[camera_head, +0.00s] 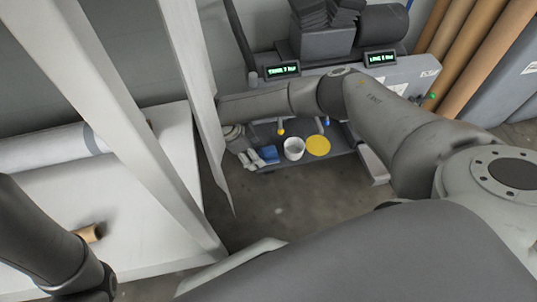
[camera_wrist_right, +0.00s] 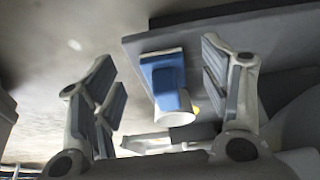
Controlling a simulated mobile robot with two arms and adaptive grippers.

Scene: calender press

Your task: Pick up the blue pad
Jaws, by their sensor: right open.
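The blue pad (camera_head: 268,154) lies at the left end of a dark shelf (camera_head: 345,151) in the head view. In the right wrist view the blue pad (camera_wrist_right: 164,76) shows between the open fingers of my right gripper (camera_wrist_right: 162,82). In the head view my right gripper (camera_head: 246,157) is just left of the pad. I cannot tell how far above it the fingers are. My left arm comes in at the lower left of the head view, but its gripper is not in view.
A white cup (camera_head: 294,149) and a yellow disc (camera_head: 318,146) sit right of the pad. A white upright panel (camera_head: 207,110) stands close left of my right gripper. Two green-lit displays (camera_head: 283,70) are behind the shelf. Open floor (camera_head: 285,205) lies in front.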

